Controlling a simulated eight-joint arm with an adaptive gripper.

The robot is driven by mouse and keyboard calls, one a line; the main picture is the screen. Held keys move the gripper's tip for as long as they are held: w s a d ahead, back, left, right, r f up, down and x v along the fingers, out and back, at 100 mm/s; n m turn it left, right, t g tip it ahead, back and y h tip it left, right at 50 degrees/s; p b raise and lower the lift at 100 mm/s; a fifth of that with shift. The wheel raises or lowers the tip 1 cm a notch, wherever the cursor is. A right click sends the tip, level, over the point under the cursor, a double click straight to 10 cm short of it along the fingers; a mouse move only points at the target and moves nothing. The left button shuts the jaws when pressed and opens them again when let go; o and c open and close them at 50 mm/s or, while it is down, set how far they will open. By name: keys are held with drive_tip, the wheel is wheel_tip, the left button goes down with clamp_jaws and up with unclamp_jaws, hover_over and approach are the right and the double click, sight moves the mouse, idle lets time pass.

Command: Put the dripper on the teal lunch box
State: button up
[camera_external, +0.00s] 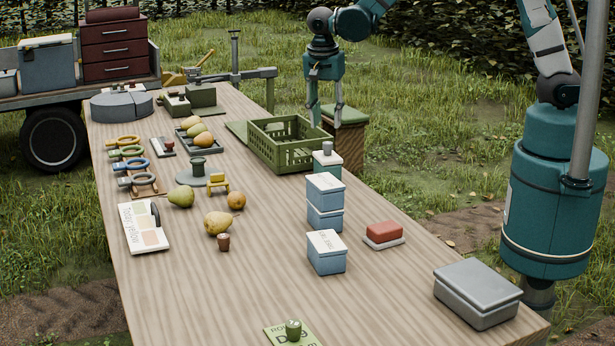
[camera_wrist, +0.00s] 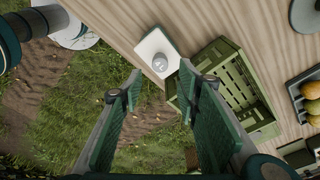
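The teal lunch box (camera_external: 327,169) has a pale lid and stands near the table's right edge, beside the green crate. A small grey cylindrical piece, apparently the dripper (camera_external: 326,148), stands upright on its lid. In the wrist view the dripper (camera_wrist: 160,63) sits near the middle of the pale lid of the lunch box (camera_wrist: 151,45). My gripper (camera_external: 326,107) is open and empty, raised behind the crate with its fingers pointing down. In the wrist view its two fingers (camera_wrist: 158,86) are wide apart, and the dripper lies beyond the tips, untouched.
The green crate (camera_external: 285,143) stands behind the lunch box. The front middle of the table (camera_external: 220,300) is clear.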

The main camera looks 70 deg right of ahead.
drive_tip(key=shift+a+r, duration=0.15)
drive_tip(key=shift+r, duration=0.65)
drive_tip(key=shift+a+r, duration=0.1)
drive_tip(key=shift+r, duration=0.65)
drive_tip(key=shift+r, duration=0.1)
drive_tip(key=s+d+r+n+t+y, duration=0.1)
drive_tip(key=s+r+n+t, duration=0.2)
drive_tip(key=s+r+n, duration=0.8)
drive_tip(key=s+r+n+t, duration=0.2)
drive_tip(key=s+r+n, duration=0.1)
drive_tip(key=s, duration=0.5)
drive_tip(key=s+r+n+t, duration=0.2)
drive_tip(key=s+r+n, duration=0.2)
drive_tip(key=s, duration=0.4)
drive_tip(key=shift+d+r+y, duration=0.25)
drive_tip(key=shift+d+y, duration=0.15)
drive_tip(key=shift+d, duration=0.05)
